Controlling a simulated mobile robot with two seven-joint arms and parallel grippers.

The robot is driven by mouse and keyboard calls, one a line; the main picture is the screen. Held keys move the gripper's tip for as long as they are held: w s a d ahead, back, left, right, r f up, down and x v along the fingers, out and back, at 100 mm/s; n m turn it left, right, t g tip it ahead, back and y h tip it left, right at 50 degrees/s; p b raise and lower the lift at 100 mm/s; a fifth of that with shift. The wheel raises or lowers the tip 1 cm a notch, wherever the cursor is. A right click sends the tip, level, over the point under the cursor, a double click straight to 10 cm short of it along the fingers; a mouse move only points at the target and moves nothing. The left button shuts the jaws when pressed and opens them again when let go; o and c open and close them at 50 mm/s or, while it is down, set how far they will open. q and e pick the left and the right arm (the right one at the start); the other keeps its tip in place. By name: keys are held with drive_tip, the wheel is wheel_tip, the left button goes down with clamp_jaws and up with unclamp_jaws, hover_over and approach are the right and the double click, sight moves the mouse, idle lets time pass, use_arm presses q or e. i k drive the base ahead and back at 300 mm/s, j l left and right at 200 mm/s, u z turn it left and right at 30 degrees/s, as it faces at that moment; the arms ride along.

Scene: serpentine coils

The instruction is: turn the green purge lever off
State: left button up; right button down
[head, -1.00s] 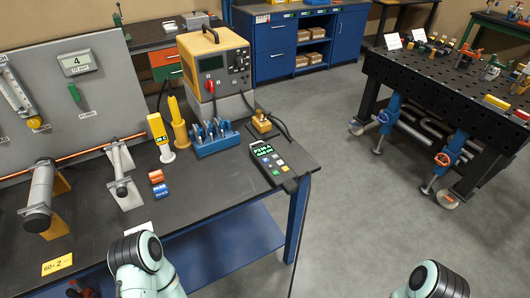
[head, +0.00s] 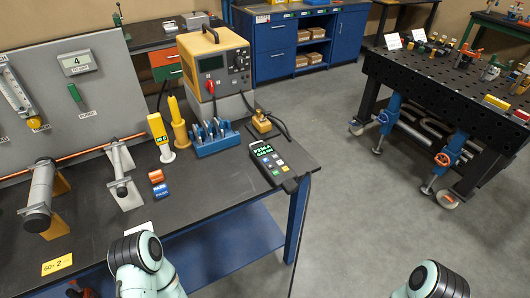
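Parts of my two arms show at the bottom edge, one left of centre and one at the right. Neither gripper can be made out in this view. Both arms are well apart from the lever.
A copper pipe (head: 85,154) runs along the panel above angled stands on the dark bench (head: 100,205). A yellow welding machine (head: 216,65), a blue tool rack (head: 214,138) and a handheld meter (head: 268,162) stand to the right. A black perforated table (head: 450,85) is far right.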

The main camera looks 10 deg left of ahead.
sight(72, 88)
drive_tip(key=u, duration=1.6)
drive_tip(key=k+j, duration=0.1)
drive_tip(key=j, duration=1.2)
